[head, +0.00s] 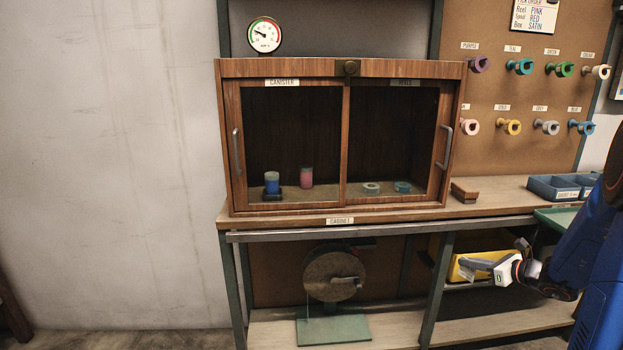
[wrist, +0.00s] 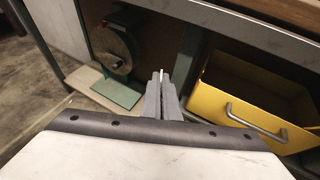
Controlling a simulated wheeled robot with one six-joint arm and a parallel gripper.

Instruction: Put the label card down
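My gripper (wrist: 161,76) is shut in the wrist view, with its two grey fingers close together. A thin white sliver, which looks like the label card (wrist: 162,72) seen nearly edge-on, shows between the fingertips. Most of it is hidden by the fingers, and no writing can be read. In the head view my gripper (head: 465,262) is at the lower right, below the worktop and in front of a yellow drawer (head: 438,247).
The yellow drawer also shows open in the wrist view (wrist: 224,88). A reel winder on a green base (head: 334,328) stands on the lower shelf. A wooden cabinet (head: 340,67) stands on the worktop with canisters and tape rolls inside. Blue bins (head: 553,188) are at right.

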